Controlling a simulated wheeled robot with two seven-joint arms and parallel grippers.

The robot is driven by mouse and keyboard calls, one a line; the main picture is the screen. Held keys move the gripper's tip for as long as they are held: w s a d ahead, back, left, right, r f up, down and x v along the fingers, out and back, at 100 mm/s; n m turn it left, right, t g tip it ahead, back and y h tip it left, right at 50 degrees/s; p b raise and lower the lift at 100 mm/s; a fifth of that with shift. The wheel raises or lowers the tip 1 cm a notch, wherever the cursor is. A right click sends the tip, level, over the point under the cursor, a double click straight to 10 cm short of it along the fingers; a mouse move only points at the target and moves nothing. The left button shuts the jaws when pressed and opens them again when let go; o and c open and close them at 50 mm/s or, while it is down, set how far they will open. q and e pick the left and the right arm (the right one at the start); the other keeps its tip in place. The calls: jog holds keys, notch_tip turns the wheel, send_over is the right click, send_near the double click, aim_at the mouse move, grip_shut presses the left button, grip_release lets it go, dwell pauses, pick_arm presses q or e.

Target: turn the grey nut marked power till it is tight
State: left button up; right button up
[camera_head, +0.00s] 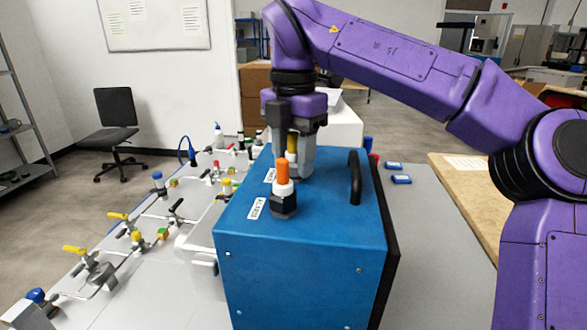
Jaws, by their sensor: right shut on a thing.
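The blue analyser box (300,262) stands on the table. My right gripper (297,172) points straight down at the far part of its top, behind the orange-topped fitting. It is shut around the base of a yellow-topped fitting (292,143), where the grey nut is; its fingers hide the nut. A small white label (270,175) lies beside it, too small to read surely. Nearer stands the fitting with an orange top (283,168), white collar and dark hex nut (284,205), with another label (257,208) to its left. My left gripper is out of view.
A black handle (355,177) rises from the box top, right of the gripper. Pipes with yellow-handled valves (75,250) line the left of the table. Two small blue items (401,179) lie to the right, where the grey table is mostly clear.

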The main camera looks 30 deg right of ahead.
jog(key=m+b, duration=0.2)
jog(key=m, duration=0.1)
jog(key=shift+f+m, duration=0.25)
jog(key=shift+m, duration=0.05)
jog(key=m+b, duration=0.3)
jog(key=shift+m, duration=0.4)
jog(key=m+b, duration=0.2)
jog(key=m, duration=0.2)
jog(key=shift+w, duration=0.1)
jog(key=m+b, duration=0.2)
jog(key=m, duration=0.4)
jog(key=shift+r+m, duration=0.3)
jog(key=o, duration=1)
